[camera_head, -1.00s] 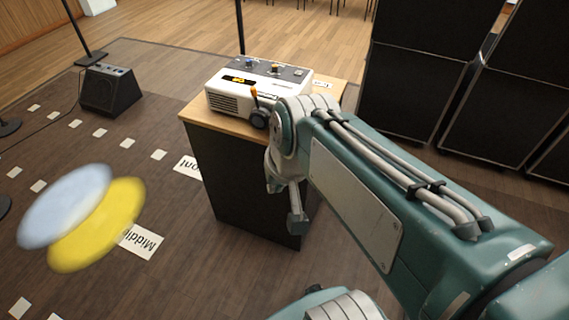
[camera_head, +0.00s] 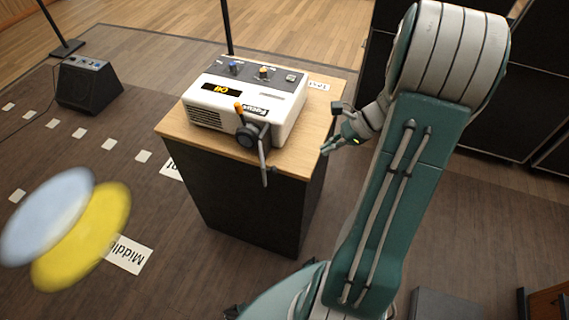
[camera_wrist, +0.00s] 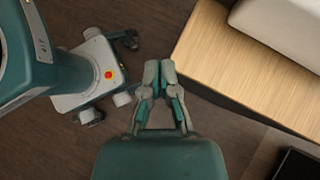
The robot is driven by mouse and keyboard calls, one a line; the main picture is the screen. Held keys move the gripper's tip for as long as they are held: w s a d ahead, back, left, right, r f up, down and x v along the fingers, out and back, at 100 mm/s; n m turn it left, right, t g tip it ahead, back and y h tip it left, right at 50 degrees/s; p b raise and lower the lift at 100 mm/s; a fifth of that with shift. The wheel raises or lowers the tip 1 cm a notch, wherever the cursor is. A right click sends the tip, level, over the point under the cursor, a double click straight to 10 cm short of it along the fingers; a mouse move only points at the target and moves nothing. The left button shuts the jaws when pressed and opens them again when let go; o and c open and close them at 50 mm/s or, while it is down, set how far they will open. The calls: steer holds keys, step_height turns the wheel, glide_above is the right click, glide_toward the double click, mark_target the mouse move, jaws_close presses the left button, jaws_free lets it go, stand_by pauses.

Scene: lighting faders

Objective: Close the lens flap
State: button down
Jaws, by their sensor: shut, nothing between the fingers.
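The white projector (camera_head: 243,100) stands on a wood-topped black stand. Its dark round lens (camera_head: 247,137) is on the near side, with an orange-tipped lever (camera_head: 239,108) above it. The lens flap (camera_head: 264,160) seems to be the thin grey plate at the right of the lens. It shows nearly edge-on, swung out from the lens and standing open. My gripper (camera_head: 327,148) is right of the flap and apart from it, near the stand's right edge. In the wrist view my gripper (camera_wrist: 159,66) is shut and empty, beside the wooden top. The flap is not visible there.
The wooden top (camera_head: 186,132) has a bare strip around the projector, whose white body (camera_wrist: 285,25) fills the wrist view's top right corner. A floor monitor speaker (camera_head: 88,85) stands at left. Blurred blue and yellow discs (camera_head: 95,235) are at lower left. Dark cabinets (camera_head: 520,110) stand at right.

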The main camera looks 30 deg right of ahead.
steer(key=w+a+r+x, duration=0.1)
steer(key=x, duration=1.1)
steer(key=shift+a+r, duration=0.2)
steer(key=shift+a, duration=0.05)
steer(key=shift+d, duration=0.1)
